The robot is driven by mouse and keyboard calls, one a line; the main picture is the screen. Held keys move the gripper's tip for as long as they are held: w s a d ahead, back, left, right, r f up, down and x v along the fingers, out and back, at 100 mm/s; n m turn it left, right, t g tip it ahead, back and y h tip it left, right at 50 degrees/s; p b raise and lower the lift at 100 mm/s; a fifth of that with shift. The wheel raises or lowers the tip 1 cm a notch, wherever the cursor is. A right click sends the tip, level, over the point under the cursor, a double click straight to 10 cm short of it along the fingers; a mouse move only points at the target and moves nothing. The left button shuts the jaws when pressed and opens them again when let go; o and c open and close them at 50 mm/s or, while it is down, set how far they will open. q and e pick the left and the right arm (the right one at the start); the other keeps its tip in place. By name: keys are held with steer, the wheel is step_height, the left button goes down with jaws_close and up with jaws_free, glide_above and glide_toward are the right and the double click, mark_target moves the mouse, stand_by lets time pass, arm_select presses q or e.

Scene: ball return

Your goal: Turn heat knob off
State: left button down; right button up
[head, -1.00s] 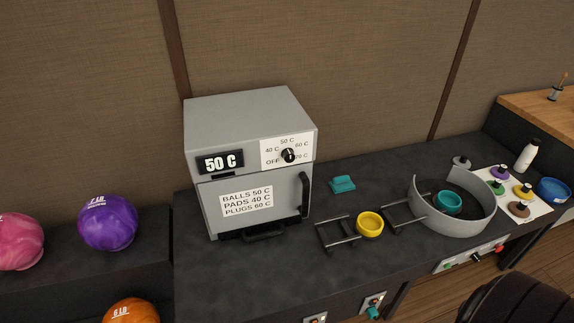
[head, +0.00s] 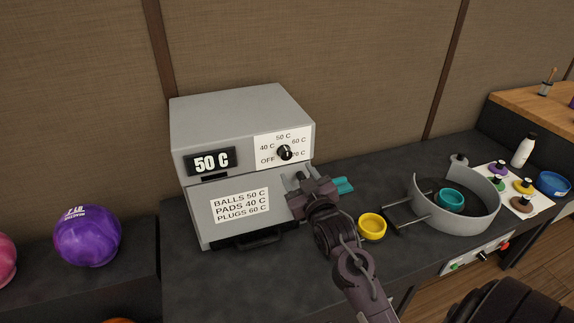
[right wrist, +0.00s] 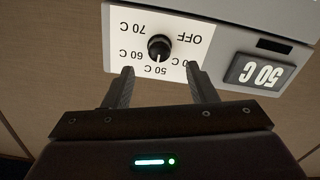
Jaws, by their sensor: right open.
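The heat knob (head: 285,153) is a small black dial on a white panel (head: 262,140) on the front of the grey heater box (head: 240,115). Marks OFF, 40 C, 50 C, 60 C and 70 C ring it. The display (head: 211,162) reads 50 C. In the right wrist view, upside down, the knob (right wrist: 158,48) has its white mark toward 50 C. My right gripper (head: 296,178) is open and empty just below the knob in the head view. In the right wrist view its fingers (right wrist: 160,72) stand apart on either side of the knob's line, not touching it. My left gripper is not in view.
A purple ball (head: 87,236) sits at left.

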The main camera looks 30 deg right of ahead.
mark_target(288, 157)
steer(key=p+x, duration=0.1)
steer(key=x, duration=0.6)
steer(key=shift+w+d, duration=0.15)
steer(key=shift+w, duration=0.15)
steer(key=c, duration=1)
